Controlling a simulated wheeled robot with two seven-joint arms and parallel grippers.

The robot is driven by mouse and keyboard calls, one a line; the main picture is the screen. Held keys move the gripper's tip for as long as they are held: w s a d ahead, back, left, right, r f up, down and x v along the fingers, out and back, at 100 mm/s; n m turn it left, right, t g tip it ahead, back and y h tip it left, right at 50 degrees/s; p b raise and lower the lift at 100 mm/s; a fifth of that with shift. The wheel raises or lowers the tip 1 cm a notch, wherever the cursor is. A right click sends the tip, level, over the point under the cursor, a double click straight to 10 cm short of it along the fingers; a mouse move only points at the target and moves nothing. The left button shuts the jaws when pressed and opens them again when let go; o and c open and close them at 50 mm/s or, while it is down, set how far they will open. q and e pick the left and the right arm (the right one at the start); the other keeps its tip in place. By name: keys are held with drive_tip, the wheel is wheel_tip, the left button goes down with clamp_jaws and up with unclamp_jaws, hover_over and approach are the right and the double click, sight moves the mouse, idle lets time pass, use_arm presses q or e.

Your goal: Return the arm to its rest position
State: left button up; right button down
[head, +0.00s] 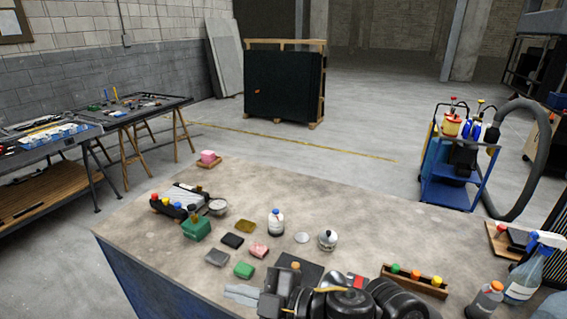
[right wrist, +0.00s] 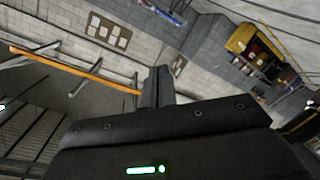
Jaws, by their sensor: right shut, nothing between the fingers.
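My right gripper (head: 286,290) shows at the bottom middle of the head view, over the near edge of the workbench (head: 150,245). It is dark, with its black arm running to the right behind it. In the right wrist view my gripper's dark fingers (right wrist: 158,88) are together with nothing between them. That view looks across the room to a wall, tilted. My left gripper is not in the head view.
On the bench lie several sponges and blocks, a green box (head: 197,228), bottles (head: 276,222), a wooden rack (head: 414,281) and a spray bottle (head: 524,268). A blue cart (head: 450,190) stands behind the bench at right.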

drive_tip(key=w+d+f+m+t+h, duration=0.1)
drive_tip(key=d+f+m+t+h, duration=0.3)
drive_tip(key=d+f+m+h, duration=0.95)
drive_tip(key=s+d+f+m+g+h, duration=0.1)
drive_tip(key=s+d+f+m+g, duration=0.2)
drive_tip(key=s+d+f, duration=0.55)
drive_tip(key=s+d+f+m+g, duration=0.35)
drive_tip(key=s+d+f, duration=0.25)
drive_tip(key=s+d, duration=0.4)
wheel_tip(320, 180, down, 34)
drive_tip(key=b, duration=1.1)
drive_tip(key=s+d+f+b, duration=0.1)
drive_tip(key=s+f+b, duration=0.2)
drive_tip(key=f, duration=0.6)
drive_tip(key=s+d+f+g+b, duration=0.1)
drive_tip(key=s+d+f+b, duration=0.1)
drive_tip(key=s+f, duration=0.5)
drive_tip(key=s+d+f+g+b, duration=0.1)
drive_tip(key=s+f+b, duration=0.3)
drive_tip(key=f, duration=0.7)
drive_tip(key=shift+s+d+f+h, duration=0.35)
drive_tip(key=shift+s+f, duration=0.05)
drive_tip(key=shift+s, duration=0.55)
